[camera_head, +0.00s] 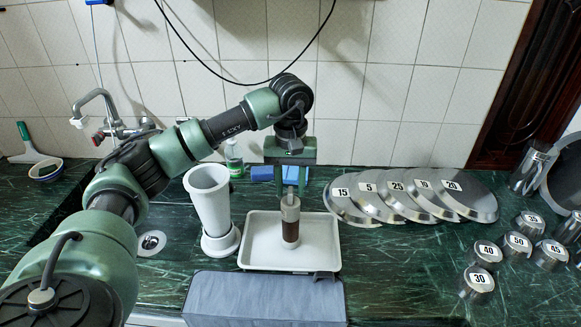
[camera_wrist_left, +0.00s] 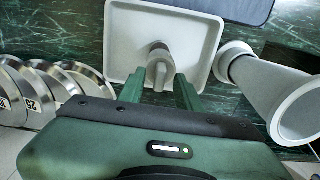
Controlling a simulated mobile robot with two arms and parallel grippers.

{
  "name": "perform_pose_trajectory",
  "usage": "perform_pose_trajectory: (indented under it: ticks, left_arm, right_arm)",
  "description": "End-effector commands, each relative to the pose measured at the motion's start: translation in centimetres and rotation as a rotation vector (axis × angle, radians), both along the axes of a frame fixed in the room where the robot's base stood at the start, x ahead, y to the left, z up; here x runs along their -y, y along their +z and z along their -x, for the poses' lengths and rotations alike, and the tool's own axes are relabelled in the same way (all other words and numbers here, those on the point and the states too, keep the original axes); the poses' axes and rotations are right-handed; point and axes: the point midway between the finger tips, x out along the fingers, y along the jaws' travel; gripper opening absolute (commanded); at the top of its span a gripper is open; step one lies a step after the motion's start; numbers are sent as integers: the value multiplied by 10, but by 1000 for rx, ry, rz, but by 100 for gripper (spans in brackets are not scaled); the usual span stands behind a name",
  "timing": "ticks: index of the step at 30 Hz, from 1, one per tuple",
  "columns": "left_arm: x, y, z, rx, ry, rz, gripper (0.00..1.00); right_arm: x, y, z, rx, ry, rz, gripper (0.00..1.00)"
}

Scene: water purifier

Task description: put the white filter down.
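The filter (camera_head: 290,218), with a pale upper part, a brown lower part and a narrow knob on top, appears to stand upright in the white tray (camera_head: 327,262). In the left wrist view the filter (camera_wrist_left: 160,66) is seen from above, inside the tray (camera_wrist_left: 122,24). My left gripper (camera_head: 290,185) points down right over the filter. Its fingers (camera_wrist_left: 160,88) are spread on either side of the knob, with gaps showing between them and it. My right gripper is not in view.
A tall white cylinder (camera_head: 210,200) stands on a round base left of the tray. A grey box (camera_head: 265,298) lies in front. Numbered discs (camera_head: 400,192) and small weights (camera_head: 478,280) are at the right. A tap (camera_head: 97,105) is at the left; a green-labelled bottle (camera_head: 234,160) stands behind.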

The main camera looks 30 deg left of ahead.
Motion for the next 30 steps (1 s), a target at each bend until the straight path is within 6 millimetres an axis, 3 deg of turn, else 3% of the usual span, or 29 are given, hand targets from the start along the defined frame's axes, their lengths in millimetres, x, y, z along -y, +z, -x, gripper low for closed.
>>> perform_pose_trajectory:
  ticks: [8,13,19,30]
  left_arm:
    - [0,60,-1,8,-1,1,34]
    - [0,93,-1,5,1,-1,34]
    - [0,107,0,1,1,0,34]
    - [0,108,0,0,0,0,34]
  right_arm:
    - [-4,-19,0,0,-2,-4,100]
    - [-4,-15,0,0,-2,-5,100]
    - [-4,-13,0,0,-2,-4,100]
    - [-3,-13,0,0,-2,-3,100]
